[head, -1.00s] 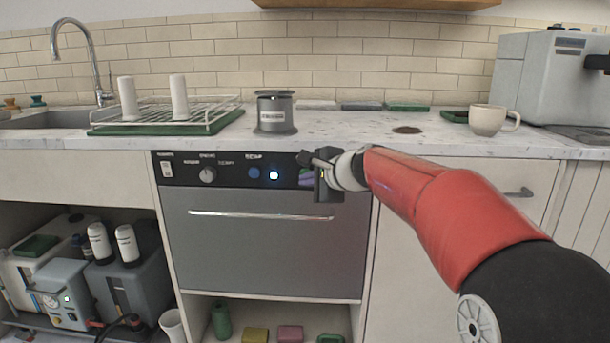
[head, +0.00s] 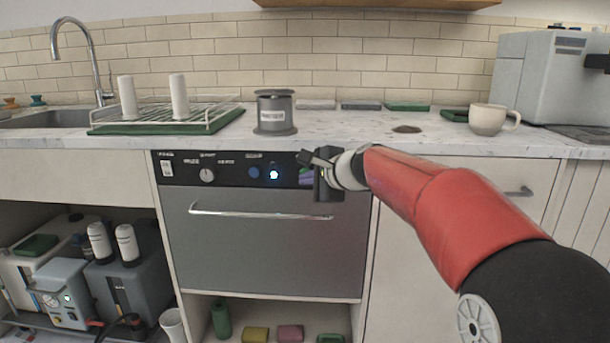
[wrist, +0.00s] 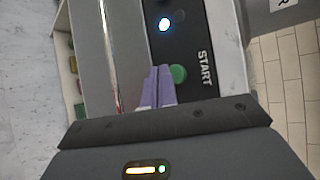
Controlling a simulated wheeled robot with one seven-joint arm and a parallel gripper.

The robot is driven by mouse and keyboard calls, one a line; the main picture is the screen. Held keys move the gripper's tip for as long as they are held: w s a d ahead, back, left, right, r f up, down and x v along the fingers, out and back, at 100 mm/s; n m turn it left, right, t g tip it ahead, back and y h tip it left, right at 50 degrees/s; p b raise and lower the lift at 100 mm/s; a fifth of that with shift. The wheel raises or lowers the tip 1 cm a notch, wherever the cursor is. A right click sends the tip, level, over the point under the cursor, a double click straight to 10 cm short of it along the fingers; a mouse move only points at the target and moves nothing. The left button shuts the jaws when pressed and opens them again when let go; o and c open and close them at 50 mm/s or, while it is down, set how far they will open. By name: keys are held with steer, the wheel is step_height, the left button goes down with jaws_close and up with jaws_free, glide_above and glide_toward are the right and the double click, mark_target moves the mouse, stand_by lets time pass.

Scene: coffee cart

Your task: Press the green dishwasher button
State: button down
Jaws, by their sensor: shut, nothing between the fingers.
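The green button (wrist: 178,73) shows in the wrist view on the dishwasher's black control strip, beside the word START. In the head view my gripper hides it. My gripper (head: 306,174) is at the right end of the strip, in front of the dishwasher (head: 270,238). In the wrist view its purple fingertips (wrist: 162,72) are shut together and empty, just beside the green button. I cannot tell whether they touch it. A lit blue-white light (head: 274,174) shows on the strip, left of my gripper; it also shows in the wrist view (wrist: 165,24).
The dishwasher's bar handle (head: 260,214) runs below the strip. The counter edge (head: 400,149) lies just above. A grey canister (head: 274,112), a dish rack (head: 215,114) and a beige cup (head: 488,120) stand on the counter. The dishwasher front is otherwise clear.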

stand_by(0.8)
steer(key=shift+w, duration=0.45)
steer(key=shift+w+p, duration=0.4)
steer(key=shift+w, duration=0.05)
stand_by(0.5)
steer(key=shift+s, duration=0.2)
steer(key=shift+s+b, duration=0.15)
steer(key=shift+b, duration=0.15)
steer(key=shift+s, duration=0.55)
steer(key=shift+s+b, duration=1.1)
steer(key=shift+s, duration=1.4)
